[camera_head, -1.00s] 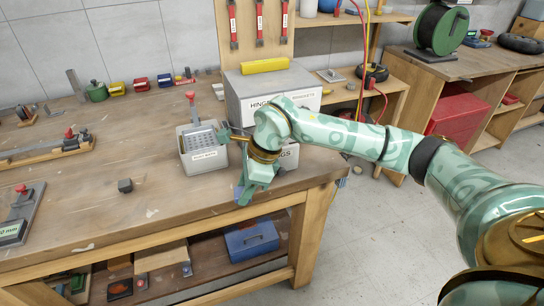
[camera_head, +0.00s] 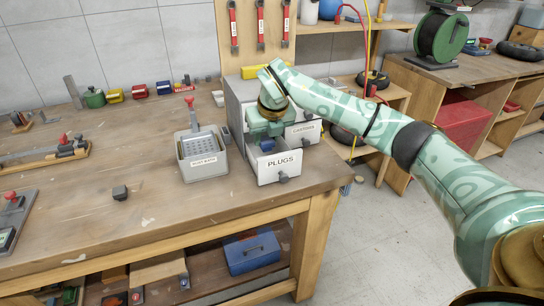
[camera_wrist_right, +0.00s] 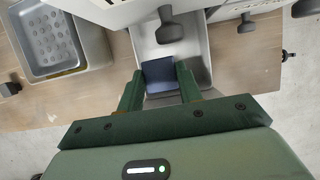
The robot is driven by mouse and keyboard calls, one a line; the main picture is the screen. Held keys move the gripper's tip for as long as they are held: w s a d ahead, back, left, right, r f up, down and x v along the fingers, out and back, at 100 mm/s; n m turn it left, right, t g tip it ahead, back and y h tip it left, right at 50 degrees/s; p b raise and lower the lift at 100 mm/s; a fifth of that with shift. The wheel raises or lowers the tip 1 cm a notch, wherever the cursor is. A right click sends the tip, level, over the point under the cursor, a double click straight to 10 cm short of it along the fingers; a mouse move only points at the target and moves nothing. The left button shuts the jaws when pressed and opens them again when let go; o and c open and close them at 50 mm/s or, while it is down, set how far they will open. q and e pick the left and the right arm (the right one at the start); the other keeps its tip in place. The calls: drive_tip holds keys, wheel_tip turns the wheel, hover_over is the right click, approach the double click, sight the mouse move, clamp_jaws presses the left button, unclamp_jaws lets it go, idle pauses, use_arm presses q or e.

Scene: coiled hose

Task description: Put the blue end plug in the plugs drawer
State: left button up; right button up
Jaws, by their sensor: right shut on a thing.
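The plugs drawer (camera_head: 279,168) is open at the bottom of the grey cabinet, its "PLUGS" label facing out. My right gripper (camera_head: 262,143) is at the open drawer, pointing down into it. In the right wrist view my right gripper (camera_wrist_right: 158,88) has its two fingers on either side of the blue end plug (camera_wrist_right: 158,74) and is shut on it. The plug is over or within the pale drawer (camera_wrist_right: 145,45); I cannot tell whether it touches the drawer floor. My left gripper is not in view.
The grey cabinet (camera_head: 235,98) has another drawer and handle above the open one. A grey perforated tub (camera_head: 203,166) stands close left of the drawer. A dark nut-like piece (camera_head: 120,192) lies on the workbench (camera_head: 150,220). The bench's front right edge is near the drawer.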

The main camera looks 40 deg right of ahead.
drive_tip(key=shift+w+d+f+b, duration=0.15)
drive_tip(key=shift+d+f, duration=0.25)
drive_tip(key=shift+f, duration=0.15)
drive_tip(key=shift+w+d+f+b, duration=0.1)
drive_tip(key=shift+d+f+b, duration=0.05)
drive_tip(key=shift+d+f, duration=0.3)
drive_tip(key=f+b, duration=0.1)
drive_tip(key=f, duration=0.1)
drive_tip(key=d+f+b, duration=0.1)
drive_tip(key=f, duration=0.2)
drive_tip(key=shift+w+d, duration=0.1)
drive_tip(key=shift+c, duration=0.3)
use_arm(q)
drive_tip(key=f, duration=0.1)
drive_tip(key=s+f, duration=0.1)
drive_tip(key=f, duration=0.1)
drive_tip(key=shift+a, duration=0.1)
use_arm(e)
drive_tip(key=shift+r, duration=0.25)
drive_tip(key=shift+f, duration=0.15)
drive_tip(key=o, duration=1)
